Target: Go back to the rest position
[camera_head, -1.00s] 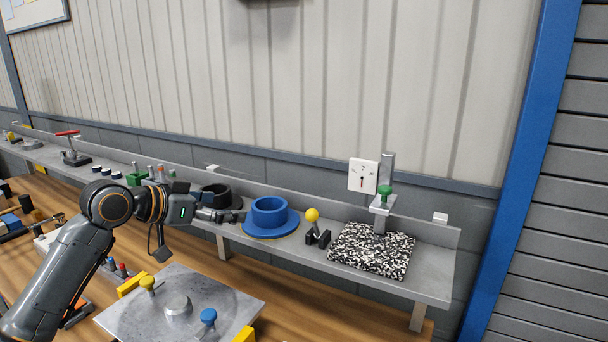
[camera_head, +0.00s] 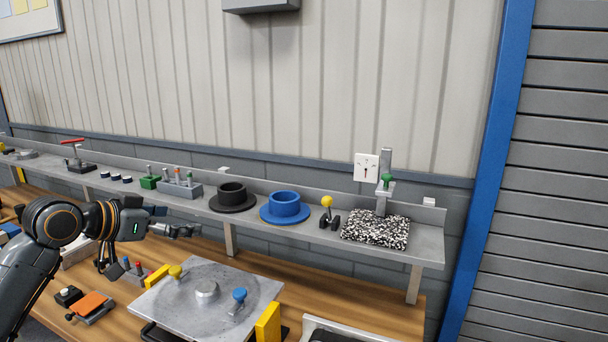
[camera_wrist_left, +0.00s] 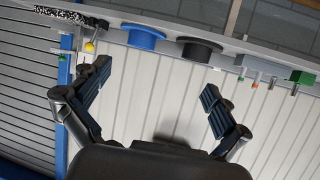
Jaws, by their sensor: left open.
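My left gripper (camera_head: 180,230) reaches in from the left in the head view, in front of the shelf and above the bench. In the left wrist view its two fingers (camera_wrist_left: 155,98) are spread wide with nothing between them. That wrist view is tilted and looks toward the wall panels and the shelf. My right gripper does not show in either view.
A long grey shelf (camera_head: 425,245) carries a black flanged ring (camera_head: 232,194), a blue flanged ring (camera_head: 285,205), a yellow-knobbed piece (camera_head: 327,202) and a speckled block (camera_head: 376,231). Below, a metal plate (camera_head: 250,285) with blue and yellow knobs lies on the wooden bench (camera_head: 385,310).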

